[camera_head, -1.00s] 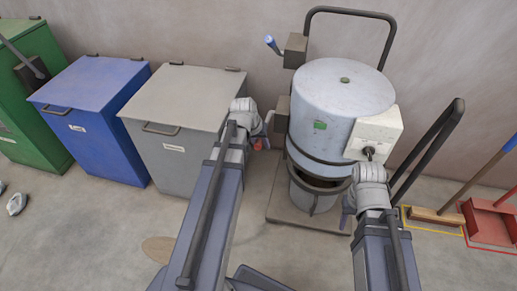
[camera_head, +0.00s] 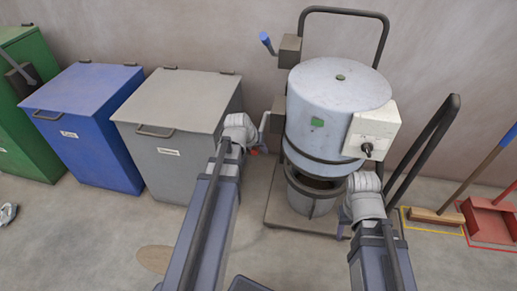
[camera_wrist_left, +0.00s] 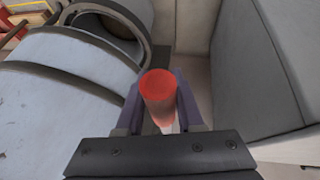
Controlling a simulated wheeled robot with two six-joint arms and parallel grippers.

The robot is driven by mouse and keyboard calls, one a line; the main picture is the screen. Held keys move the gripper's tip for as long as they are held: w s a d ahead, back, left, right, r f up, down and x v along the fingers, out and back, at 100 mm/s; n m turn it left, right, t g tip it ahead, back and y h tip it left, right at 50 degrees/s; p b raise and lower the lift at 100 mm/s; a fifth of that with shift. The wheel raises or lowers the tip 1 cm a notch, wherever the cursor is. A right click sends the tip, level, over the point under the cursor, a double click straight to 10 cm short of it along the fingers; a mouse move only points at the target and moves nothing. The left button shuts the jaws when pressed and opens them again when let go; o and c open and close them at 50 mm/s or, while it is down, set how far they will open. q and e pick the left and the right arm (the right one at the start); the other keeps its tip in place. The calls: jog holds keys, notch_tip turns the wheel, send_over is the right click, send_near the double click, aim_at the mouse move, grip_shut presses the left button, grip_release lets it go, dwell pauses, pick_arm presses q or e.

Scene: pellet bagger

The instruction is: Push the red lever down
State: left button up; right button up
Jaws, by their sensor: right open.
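The red lever shows as a round red grip (camera_wrist_left: 158,92) in the left wrist view, between the two fingers of my left gripper (camera_wrist_left: 160,108). The fingers lie close along both sides of the grip and look shut on it. In the head view only a small red bit of the lever (camera_head: 254,151) shows beside my left gripper (camera_head: 263,138), left of the light-blue drum machine (camera_head: 335,105). Most of the lever is hidden by my wrist. My right gripper (camera_head: 343,222) is open and empty, low in front of the machine's right side.
Grey (camera_head: 175,100), blue (camera_head: 85,92) and green (camera_head: 22,120) bins stand to the left. A white switch box (camera_head: 375,125) is on the machine's right. A bucket (camera_head: 312,192) sits under the drum. A broom (camera_head: 435,216) and red dustpan (camera_head: 490,215) lie right.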

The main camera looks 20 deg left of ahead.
pick_arm(q)
jog(key=o, duration=0.4)
jog(key=shift+a, duration=0.1)
jog(key=p+v, duration=0.7)
jog(key=v, duration=0.1)
jog(key=shift+f, duration=0.1)
jog(key=shift+f, duration=0.1)
dwell(0.4)
